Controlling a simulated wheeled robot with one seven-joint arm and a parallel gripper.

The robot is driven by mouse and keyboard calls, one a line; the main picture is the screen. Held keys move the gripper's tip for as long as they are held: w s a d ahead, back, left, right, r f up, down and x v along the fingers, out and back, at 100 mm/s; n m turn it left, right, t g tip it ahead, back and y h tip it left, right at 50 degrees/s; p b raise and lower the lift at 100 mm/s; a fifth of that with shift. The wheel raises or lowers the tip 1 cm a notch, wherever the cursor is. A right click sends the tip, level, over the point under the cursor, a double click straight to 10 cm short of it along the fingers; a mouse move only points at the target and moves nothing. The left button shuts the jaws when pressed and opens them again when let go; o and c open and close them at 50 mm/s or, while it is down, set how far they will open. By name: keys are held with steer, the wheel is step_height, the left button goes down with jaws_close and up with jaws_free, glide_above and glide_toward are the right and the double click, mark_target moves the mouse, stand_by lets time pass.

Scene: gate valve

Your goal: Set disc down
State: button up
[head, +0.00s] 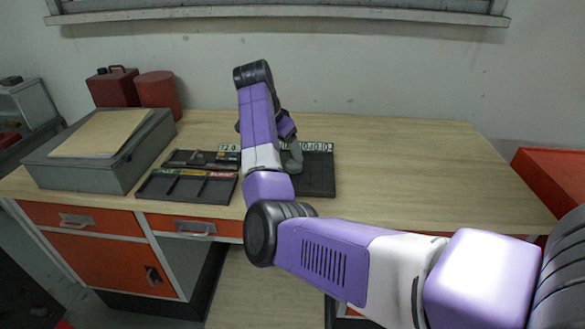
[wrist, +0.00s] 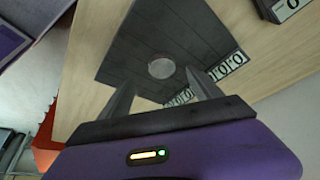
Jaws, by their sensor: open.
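A small round grey disc (wrist: 161,68) shows in the wrist view against a dark flat mat (wrist: 150,35). It appears to lie flat on the mat, between and just beyond my fingertips. My gripper (wrist: 160,82) is open, with a finger on either side of the disc and a visible gap to each. The exact height of the fingertips above the mat cannot be told. In the head view my arm reaches over the dark mat (head: 318,180) on the workbench, and my arm and hand hide the disc there.
White number cards (wrist: 200,86) line one edge of the mat. A black divided tray (head: 187,187) sits left of it on the workbench (head: 410,160). A grey case (head: 95,160), a red can (head: 113,88) and a red canister (head: 158,93) stand farther left. The bench's right side is clear.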

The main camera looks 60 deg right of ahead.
mark_target(293, 164)
steer(key=p+x, duration=0.1)
steer(key=x, duration=0.6)
steer(key=shift+d+r+p, duration=0.1)
steer(key=shift+d+p, duration=0.1)
steer(key=shift+p, duration=0.2)
steer(key=shift+c, duration=0.2)
steer(key=shift+w+r, duration=0.1)
jaws_close()
